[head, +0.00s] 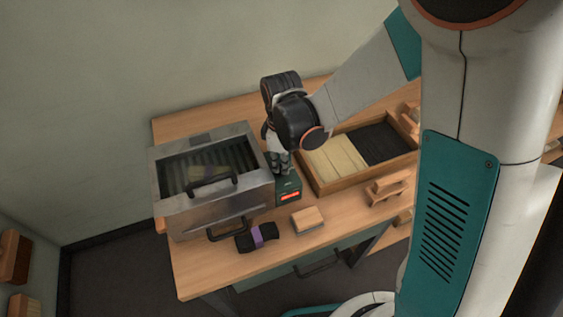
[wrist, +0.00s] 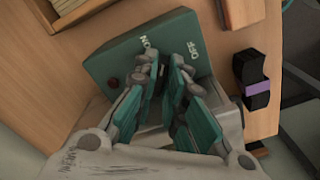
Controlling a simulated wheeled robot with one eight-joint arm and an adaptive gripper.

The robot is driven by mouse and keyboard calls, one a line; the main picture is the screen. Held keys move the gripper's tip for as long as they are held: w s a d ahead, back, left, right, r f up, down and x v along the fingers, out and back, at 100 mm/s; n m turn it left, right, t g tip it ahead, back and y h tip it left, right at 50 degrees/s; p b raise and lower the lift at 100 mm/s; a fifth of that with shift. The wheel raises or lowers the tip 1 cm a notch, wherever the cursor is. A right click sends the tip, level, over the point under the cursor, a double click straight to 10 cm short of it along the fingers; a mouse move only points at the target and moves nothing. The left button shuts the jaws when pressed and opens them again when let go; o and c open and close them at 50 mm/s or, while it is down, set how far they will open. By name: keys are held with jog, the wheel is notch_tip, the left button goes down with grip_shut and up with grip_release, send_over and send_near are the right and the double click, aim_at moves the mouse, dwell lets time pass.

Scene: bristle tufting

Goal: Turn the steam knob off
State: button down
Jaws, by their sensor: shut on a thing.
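The green control box (head: 289,186) stands on the table beside the metal steam chest, with a lit red display on its front. In the wrist view the box's top (wrist: 112,63) carries the words ON and OFF and a small dark button. My gripper (wrist: 164,66) comes down on the box top, its fingertips close together between the two words. It is shut on the steam knob, which the fingers hide, so its pointing direction cannot be told. In the head view my gripper (head: 281,165) is over the box's back part.
The metal steam chest (head: 220,207) with a windowed lid is close on the left. A wooden tray (head: 309,178) with pale and dark contents is at the right. A wooden block (head: 307,219) and a black brush-like thing with a purple band (head: 263,234) lie in front.

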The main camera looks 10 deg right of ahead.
jog(key=m, duration=0.5)
jog(key=shift+s+a+m+b, duration=0.1)
jog(key=shift+m+b, duration=0.3)
jog(key=shift+a+m, duration=0.1)
jog(key=shift+m, duration=2.2)
jog(key=c, duration=1.7)
grip_release()
jog(key=shift+o, duration=0.2)
